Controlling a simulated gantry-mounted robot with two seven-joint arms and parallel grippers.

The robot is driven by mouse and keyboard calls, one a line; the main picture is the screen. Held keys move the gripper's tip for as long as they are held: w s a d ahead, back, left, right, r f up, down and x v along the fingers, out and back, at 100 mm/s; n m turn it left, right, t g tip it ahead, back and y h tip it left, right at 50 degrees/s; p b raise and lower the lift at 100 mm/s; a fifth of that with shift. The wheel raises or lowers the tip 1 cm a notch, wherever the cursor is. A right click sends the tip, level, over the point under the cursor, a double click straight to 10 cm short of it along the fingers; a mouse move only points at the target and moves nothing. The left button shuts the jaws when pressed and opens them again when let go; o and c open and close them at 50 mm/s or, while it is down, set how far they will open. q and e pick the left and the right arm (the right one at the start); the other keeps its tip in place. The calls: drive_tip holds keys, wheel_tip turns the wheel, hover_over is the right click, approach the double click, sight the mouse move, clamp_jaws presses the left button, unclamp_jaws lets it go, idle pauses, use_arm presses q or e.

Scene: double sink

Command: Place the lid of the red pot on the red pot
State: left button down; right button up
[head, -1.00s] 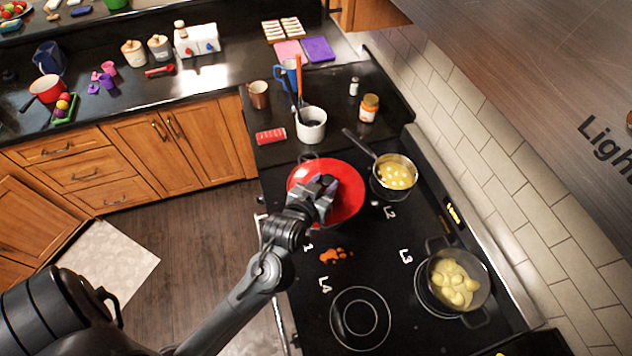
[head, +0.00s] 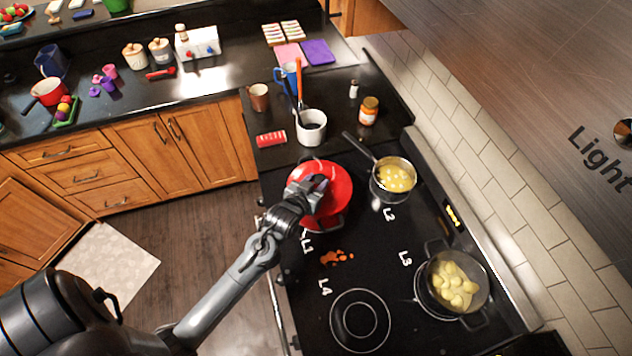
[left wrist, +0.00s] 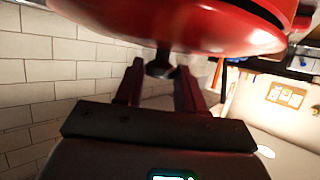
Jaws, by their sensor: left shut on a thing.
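The red lid (head: 338,185) is over the red pot (head: 317,224) on the back-left burner, marked L1, in the head view. The lid hides most of the pot; parts of its side and handles show around it. My left gripper (head: 318,183) is above the lid and shut on its dark knob. In the left wrist view the lid (left wrist: 190,25) fills the top, and its knob (left wrist: 158,66) sits between the fingers of the gripper (left wrist: 158,88). I cannot tell whether the lid touches the rim. My right gripper is not in view.
A saucepan of yellow food (head: 394,177) stands close to the right of the red pot. A pot of potatoes (head: 455,283) is on the front-right burner. A white utensil holder (head: 311,128) stands behind. The front-left burner (head: 360,320) is free; orange bits (head: 337,258) lie behind it.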

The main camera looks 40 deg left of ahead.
use_arm(q)
drive_tip(key=shift+f, duration=0.1)
drive_tip(key=shift+f, duration=0.15)
drive_tip(key=c, duration=0.7)
unclamp_jaws()
drive_tip(key=shift+f, duration=0.1)
